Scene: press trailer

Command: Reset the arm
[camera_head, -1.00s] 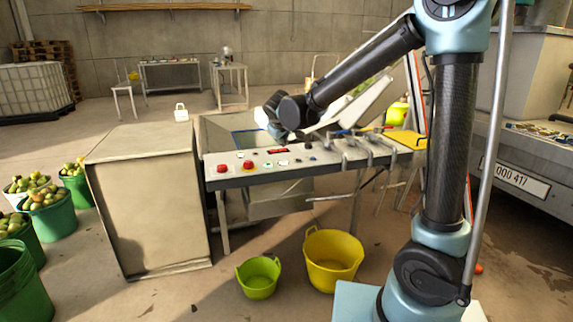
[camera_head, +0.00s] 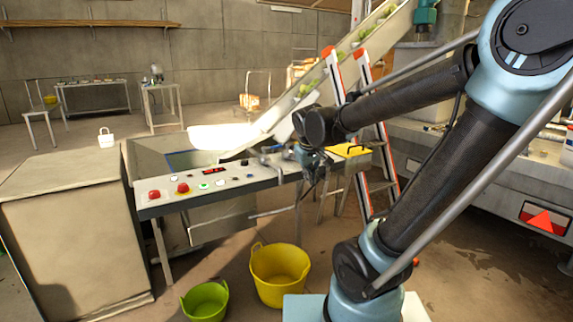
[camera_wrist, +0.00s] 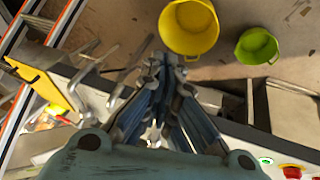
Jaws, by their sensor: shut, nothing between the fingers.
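My arm reaches from the right in the head view, bent at the elbow, and its end is over the right part of the control panel (camera_head: 222,187). My gripper (camera_head: 313,178) hangs down in front of the panel's levers and looks small and dark there. In the wrist view my gripper (camera_wrist: 165,62) points toward the floor by the yellow tub, its fingers close together with nothing held between them. The panel's red buttons (camera_head: 183,188) lie to the left of the gripper in the head view.
A yellow tub (camera_head: 280,274) and a green tub (camera_head: 205,301) stand on the floor below the panel. A grey cabinet (camera_head: 75,240) is at left. An orange-and-white ladder (camera_head: 380,150) stands behind the arm. A conveyor (camera_head: 310,85) slopes up behind it. The trailer (camera_head: 480,170) is at right.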

